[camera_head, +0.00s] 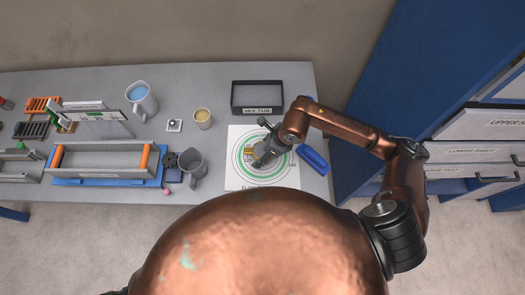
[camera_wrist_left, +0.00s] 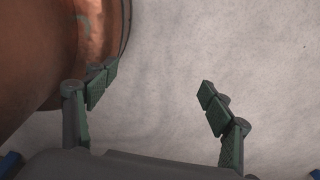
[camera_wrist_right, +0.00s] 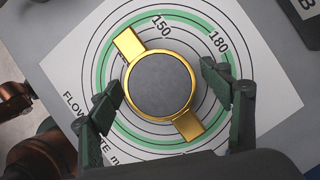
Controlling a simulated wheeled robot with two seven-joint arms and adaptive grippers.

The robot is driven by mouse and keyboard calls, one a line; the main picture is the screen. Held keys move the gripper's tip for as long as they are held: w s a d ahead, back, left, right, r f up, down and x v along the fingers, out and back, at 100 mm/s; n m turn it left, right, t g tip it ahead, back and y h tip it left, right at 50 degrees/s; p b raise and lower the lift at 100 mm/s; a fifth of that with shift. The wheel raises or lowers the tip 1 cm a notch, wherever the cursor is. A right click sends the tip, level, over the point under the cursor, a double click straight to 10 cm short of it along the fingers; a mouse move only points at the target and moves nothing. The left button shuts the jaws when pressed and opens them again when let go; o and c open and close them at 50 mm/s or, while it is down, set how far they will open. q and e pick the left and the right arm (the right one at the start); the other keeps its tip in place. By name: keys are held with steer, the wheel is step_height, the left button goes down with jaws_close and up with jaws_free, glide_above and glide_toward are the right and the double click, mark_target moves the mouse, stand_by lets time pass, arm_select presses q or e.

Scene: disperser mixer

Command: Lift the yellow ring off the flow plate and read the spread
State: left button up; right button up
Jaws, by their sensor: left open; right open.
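The flow plate (camera_head: 234,180) is a white sheet with printed circles and a green band, at the right end of the table. It also shows in the right wrist view (camera_wrist_right: 262,112). The yellow ring (camera_wrist_right: 186,68) stands at the middle of the circles, with two flat tabs and a dark grey fill inside. In the head view only a bit of the ring (camera_head: 248,154) shows beside my gripper. My right gripper (camera_wrist_right: 163,88) is open above the ring, one finger on each side and apart from it. My left gripper (camera_wrist_left: 160,88) is open and empty over bare floor.
A black MULTUB tray (camera_head: 257,111) stands behind the plate, and a blue object (camera_head: 313,160) lies right of it. A grey jug (camera_head: 192,168), a tan-filled cup (camera_head: 202,118) and a blue-filled jug (camera_head: 141,101) stand to the left.

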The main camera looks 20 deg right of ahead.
steer(key=shift+f, duration=0.1)
steer(key=c, duration=0.8)
arm_select(q)
steer(key=shift+w, duration=0.2)
arm_select(e)
steer(key=c, duration=0.7)
